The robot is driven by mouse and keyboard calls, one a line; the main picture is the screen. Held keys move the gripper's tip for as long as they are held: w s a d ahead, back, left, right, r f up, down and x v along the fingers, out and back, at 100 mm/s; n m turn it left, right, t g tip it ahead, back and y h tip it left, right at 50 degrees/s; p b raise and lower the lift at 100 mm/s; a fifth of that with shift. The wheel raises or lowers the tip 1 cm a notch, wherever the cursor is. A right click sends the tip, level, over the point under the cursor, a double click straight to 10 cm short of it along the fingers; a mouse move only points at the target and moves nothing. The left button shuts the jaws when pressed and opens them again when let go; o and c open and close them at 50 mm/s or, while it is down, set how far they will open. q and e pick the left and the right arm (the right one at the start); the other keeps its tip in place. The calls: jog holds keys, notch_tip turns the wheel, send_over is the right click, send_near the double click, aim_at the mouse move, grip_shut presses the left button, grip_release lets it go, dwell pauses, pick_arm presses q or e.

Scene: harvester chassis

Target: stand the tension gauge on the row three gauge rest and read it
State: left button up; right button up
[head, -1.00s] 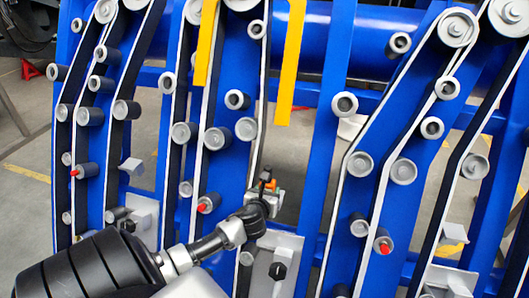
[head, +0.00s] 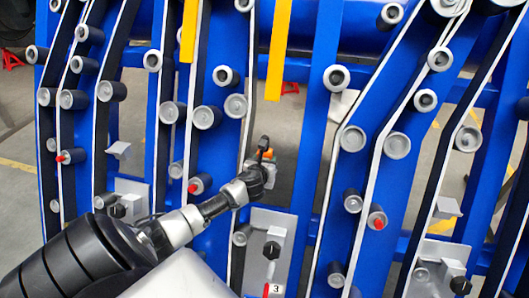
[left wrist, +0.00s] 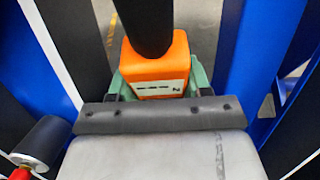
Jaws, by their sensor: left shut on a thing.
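The tension gauge is an orange block with a small label and a black upright part, clear in the left wrist view (left wrist: 155,70). In the head view it shows small and partly hidden (head: 269,154). My left gripper (head: 267,161) is shut on it; in the left wrist view (left wrist: 158,82) green finger parts flank the orange body. The gauge is held in front of the blue frame, above a grey plate (head: 259,222) with a black knob and a tag "3" (head: 276,289) at its lower end. I cannot clearly pick out the gauge rest. My right gripper is not in view.
Blue uprights (head: 318,130) carry grey rollers (head: 208,118) and black, white-edged belts on both sides of the gripper. Two yellow bars (head: 277,60) hang above it. Similar grey plates (head: 133,193) stand left and right. A red-tipped roller (head: 376,218) sits to the right.

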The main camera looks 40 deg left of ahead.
pick_arm(q)
jog(key=shift+f, duration=0.5)
dwell(0.4)
jog(key=o, duration=1)
jog(key=v, duration=1.1)
